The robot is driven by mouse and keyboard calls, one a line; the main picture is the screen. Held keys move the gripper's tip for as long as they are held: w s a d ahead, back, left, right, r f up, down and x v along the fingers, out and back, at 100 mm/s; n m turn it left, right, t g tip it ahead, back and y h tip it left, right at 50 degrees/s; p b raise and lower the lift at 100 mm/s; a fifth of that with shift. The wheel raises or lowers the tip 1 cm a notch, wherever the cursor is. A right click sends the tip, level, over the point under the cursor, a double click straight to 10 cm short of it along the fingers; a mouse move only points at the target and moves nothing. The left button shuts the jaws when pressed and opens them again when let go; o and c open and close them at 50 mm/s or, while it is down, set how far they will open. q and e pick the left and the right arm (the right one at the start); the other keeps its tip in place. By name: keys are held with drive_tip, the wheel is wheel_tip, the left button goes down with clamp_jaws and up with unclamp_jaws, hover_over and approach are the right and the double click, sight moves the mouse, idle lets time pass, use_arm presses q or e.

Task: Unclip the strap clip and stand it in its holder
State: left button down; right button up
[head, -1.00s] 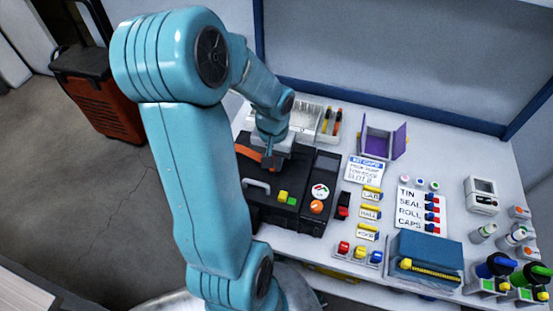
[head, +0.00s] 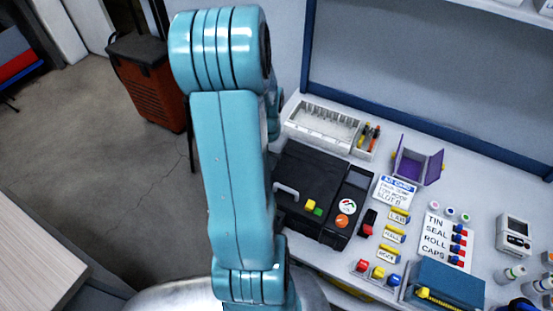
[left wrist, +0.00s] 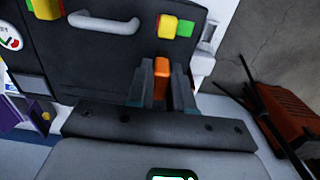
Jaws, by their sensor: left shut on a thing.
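My left gripper (left wrist: 161,84) shows in the left wrist view with its two fingers shut on an orange piece, which looks like the strap clip (left wrist: 160,70). In the head view my arm hides this gripper and the clip. The black case (head: 318,170) lies on the bench with its grey handle (head: 285,190); it also fills the upper part of the left wrist view (left wrist: 110,60). No orange strap shows on the visible part of its lid. I cannot tell which fixture is the clip's holder. My right gripper is in neither view.
A white slotted tray (head: 290,127) and a small tray of pens stand behind the case. A purple open box (head: 410,165), label cards, colored blocks and a blue box (head: 452,281) crowd the bench to the right. An orange cart (head: 146,85) stands on the floor at left.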

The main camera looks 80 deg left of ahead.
use_arm(q)
drive_tip(key=s+a+p, duration=0.1)
drive_tip(key=s+a, duration=0.4)
drive_tip(key=s, duration=0.4)
drive_tip(key=shift+s+p, duration=0.15)
drive_tip(key=shift+p, duration=0.25)
